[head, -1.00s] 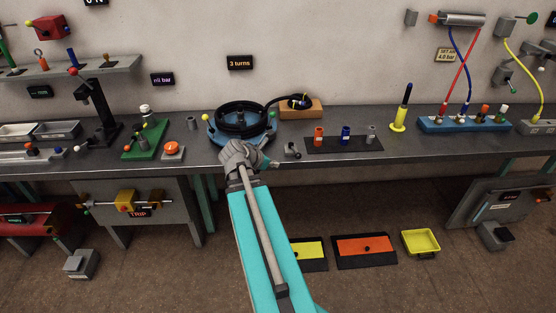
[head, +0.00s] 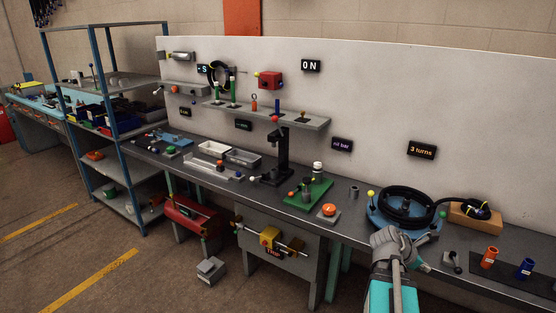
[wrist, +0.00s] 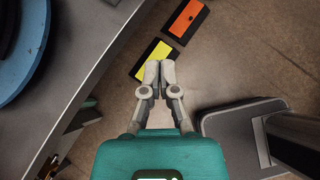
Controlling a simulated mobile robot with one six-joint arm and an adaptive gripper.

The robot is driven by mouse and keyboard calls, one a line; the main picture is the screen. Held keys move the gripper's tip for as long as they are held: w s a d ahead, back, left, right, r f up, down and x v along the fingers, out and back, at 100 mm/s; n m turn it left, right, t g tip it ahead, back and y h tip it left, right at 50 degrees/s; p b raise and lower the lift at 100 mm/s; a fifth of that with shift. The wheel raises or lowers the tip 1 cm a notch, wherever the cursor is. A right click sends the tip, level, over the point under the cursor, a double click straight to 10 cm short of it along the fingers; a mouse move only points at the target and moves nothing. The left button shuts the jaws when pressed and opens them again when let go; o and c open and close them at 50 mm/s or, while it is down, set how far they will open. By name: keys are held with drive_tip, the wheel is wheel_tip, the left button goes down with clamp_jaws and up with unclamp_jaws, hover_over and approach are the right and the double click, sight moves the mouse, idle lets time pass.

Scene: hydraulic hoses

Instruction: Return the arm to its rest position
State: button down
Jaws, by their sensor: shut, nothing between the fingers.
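My gripper shows in the wrist view (wrist: 160,72) with its two fingers together and nothing between them. It points down over the floor, just off the front edge of the grey workbench (wrist: 85,25).
Yellow (wrist: 153,60) and orange (wrist: 186,18) floor panels lie below the fingers. A grey pedal-like box (head: 211,270) stands on the floor. A blue-framed shelf (head: 120,120) stands at the left.

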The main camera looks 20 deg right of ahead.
drive_tip(key=w+a+f+m+y, duration=0.1)
drive_tip(key=w+a+m+y, duration=0.2)
drive_tip(key=a, duration=1)
drive_tip(key=w+a+f+m+t+y+p, duration=0.1)
drive_tip(key=a+m, duration=0.6)
drive_tip(key=a, duration=0.7)
drive_tip(key=w+a+f+m+y+p, duration=0.1)
drive_tip(key=w+a+m+y, duration=0.4)
drive_tip(key=a, duration=0.9)
drive_tip(key=shift+w+f+m+t+y, duration=0.15)
drive_tip(key=shift+f+m+t+y, duration=0.3)
drive_tip(key=shift+f, duration=0.25)
